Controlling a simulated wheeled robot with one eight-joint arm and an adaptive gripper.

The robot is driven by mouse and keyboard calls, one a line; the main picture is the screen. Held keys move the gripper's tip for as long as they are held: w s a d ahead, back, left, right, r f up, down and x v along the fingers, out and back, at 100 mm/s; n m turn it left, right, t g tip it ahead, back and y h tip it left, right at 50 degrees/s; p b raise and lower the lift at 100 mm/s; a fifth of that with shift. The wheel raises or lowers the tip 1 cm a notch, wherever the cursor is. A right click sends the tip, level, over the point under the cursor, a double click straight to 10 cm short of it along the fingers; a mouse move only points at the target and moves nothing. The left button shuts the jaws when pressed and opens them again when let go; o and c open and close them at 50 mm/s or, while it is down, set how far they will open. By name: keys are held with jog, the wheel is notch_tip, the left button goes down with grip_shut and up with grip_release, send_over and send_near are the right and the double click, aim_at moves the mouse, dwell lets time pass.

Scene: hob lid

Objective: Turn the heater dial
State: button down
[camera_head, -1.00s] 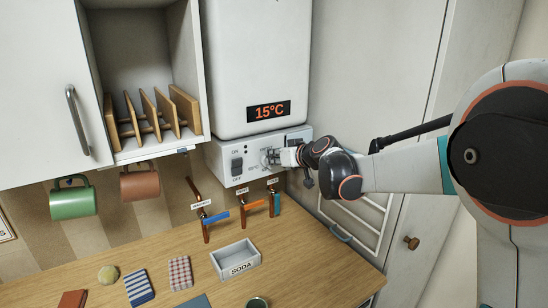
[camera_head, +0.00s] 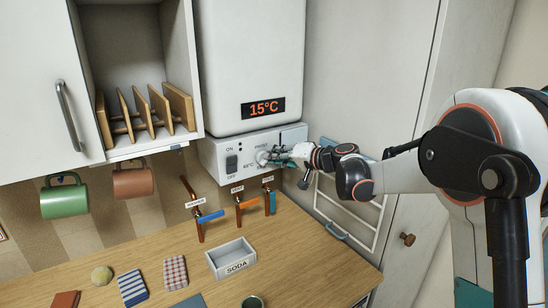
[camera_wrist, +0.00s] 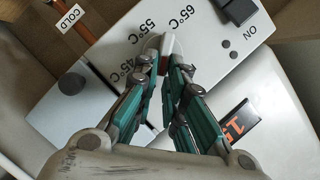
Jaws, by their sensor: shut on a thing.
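The heater dial (camera_wrist: 157,44) is a small pale knob with a reddish mark on the white control panel (camera_wrist: 105,72). Printed marks 45°C, 55°C and 65°C lie beside it. In the head view the dial (camera_head: 262,158) sits on the panel under the heater body, partly hidden by my gripper (camera_head: 271,156). In the wrist view the fingertips of my gripper (camera_wrist: 164,62) are closed at the dial and cover part of it. The heater display (camera_head: 263,107) reads 15°C. Exactly where the dial points is hard to tell.
A black ON/OFF switch (camera_head: 232,164) is left of the dial. Pipes with blue (camera_head: 210,217) and orange (camera_head: 249,203) valve handles hang below the panel. The SODA tray (camera_head: 231,258) stands on the wooden counter (camera_head: 300,265). A towel rail (camera_head: 347,215) is at the right.

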jog(key=shift+d+f+m+y, duration=0.1)
jog(key=shift+f+m+y, duration=0.15)
jog(key=shift+m, duration=0.25)
jog(key=c, duration=1.7)
grip_release()
jog(key=shift+o, duration=0.2)
jog(key=shift+r, duration=0.1)
jog(key=v, duration=1.2)
